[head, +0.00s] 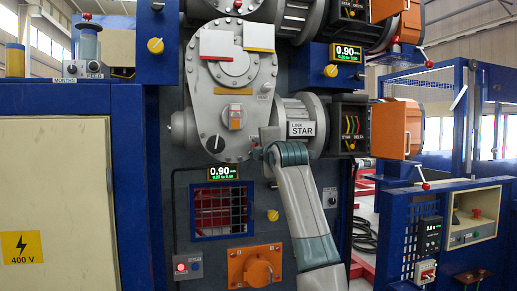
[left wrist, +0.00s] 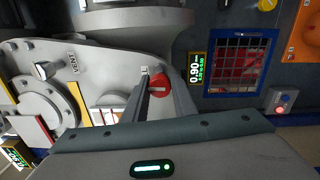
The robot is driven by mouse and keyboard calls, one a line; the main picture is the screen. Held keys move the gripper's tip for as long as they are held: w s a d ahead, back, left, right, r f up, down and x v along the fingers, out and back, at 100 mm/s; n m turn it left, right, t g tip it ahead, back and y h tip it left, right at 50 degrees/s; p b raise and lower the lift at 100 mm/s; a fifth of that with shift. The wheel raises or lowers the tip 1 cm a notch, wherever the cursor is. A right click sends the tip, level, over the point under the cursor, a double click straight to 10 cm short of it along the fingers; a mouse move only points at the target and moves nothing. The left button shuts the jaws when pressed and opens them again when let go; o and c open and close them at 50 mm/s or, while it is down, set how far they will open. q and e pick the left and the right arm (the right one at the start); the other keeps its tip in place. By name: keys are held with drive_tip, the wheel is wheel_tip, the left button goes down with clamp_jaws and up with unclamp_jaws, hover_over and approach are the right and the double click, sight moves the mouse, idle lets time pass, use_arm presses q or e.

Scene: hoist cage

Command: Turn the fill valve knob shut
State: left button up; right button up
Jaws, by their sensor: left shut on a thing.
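The red knob (left wrist: 160,84), which I take as the fill valve knob, sits low on the grey gear housing (head: 205,110). In the left wrist view it is between the two fingers of my left gripper (left wrist: 161,88), which is shut on it. A pale bar or stem shows on the knob's face. In the head view my left gripper (head: 262,147) is at the lower right edge of the housing, and its hand mostly hides the knob. My right gripper is in neither view.
A green display (head: 223,173) reading 0.90 sits above a barred window (head: 222,211). An orange unit (head: 255,266) is below. A vent fitting (left wrist: 45,69) is on the housing.

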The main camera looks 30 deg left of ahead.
use_arm(q)
drive_tip(key=shift+f, duration=0.1)
drive_tip(key=o, duration=1)
drive_tip(key=shift+o, duration=0.2)
drive_tip(key=shift+s+d, duration=0.1)
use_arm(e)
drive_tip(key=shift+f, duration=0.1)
use_arm(q)
drive_tip(key=b+v, duration=0.7)
drive_tip(key=v, duration=1)
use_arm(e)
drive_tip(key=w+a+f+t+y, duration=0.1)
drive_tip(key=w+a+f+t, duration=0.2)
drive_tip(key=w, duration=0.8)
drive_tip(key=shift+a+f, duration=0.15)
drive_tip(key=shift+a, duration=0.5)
use_arm(q)
drive_tip(key=shift+d, duration=0.1)
